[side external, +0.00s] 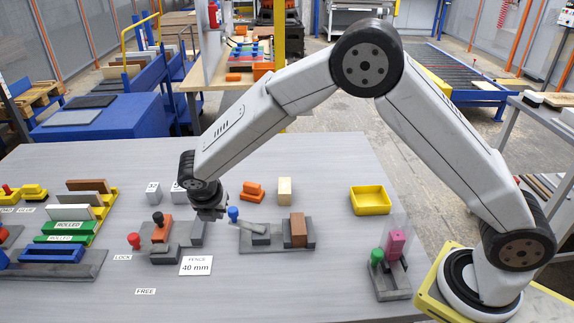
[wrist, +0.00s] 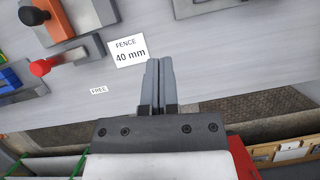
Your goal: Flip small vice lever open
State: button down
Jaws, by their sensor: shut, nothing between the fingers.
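My gripper (side external: 209,213) hangs above the table in the side view, shut and empty. In the wrist view its two grey fingers (wrist: 158,65) are together, beside the "FENCE 40 mm" card (wrist: 128,50). A fixture with a red-knobbed lever (side external: 134,240), a black knob (side external: 158,218) and an orange block (side external: 162,232) lies left of the gripper. The red knob (wrist: 40,67) also shows in the wrist view. A blue-knobbed lever (side external: 233,213) sits on a grey fixture holding a brown block (side external: 298,230), right of the gripper. I cannot tell which fixture is the small vice.
A green-knobbed fixture (side external: 377,256) with a pink block stands near my base. A yellow tray (side external: 370,200), an orange block (side external: 253,191) and a cream block (side external: 285,190) stand farther back. "LOCK" (side external: 122,258) and "FREE" (side external: 145,292) labels lie at the front. The front middle table is clear.

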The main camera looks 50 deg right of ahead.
jog(key=x, duration=0.9)
jog(key=shift+f, duration=0.25)
jog(key=w+d, duration=0.2)
jog(key=shift+d+f, duration=0.15)
jog(key=shift+d, duration=0.2)
jog(key=shift+w+d, duration=0.25)
jog(key=shift+w, duration=0.05)
